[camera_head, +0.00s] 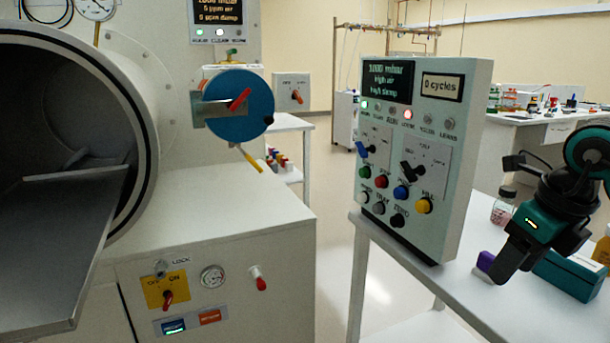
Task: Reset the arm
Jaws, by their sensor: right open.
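My right gripper (499,268) comes in from the right edge, above the white table. Its dark fingers point down and to the left, and its jaws are open. A small purple thing (485,261) shows right by the fingertips; I cannot tell whether it touches them. My dark and teal right arm (565,200) reaches up to the right edge. My left gripper is not in view.
A control panel (420,150) with knobs and buttons stands on the white table (455,290), left of the gripper. A small bottle (503,207) and a teal box (570,272) are close to the arm. The glovebox chamber's opening (60,110) and tray (60,240) are at left.

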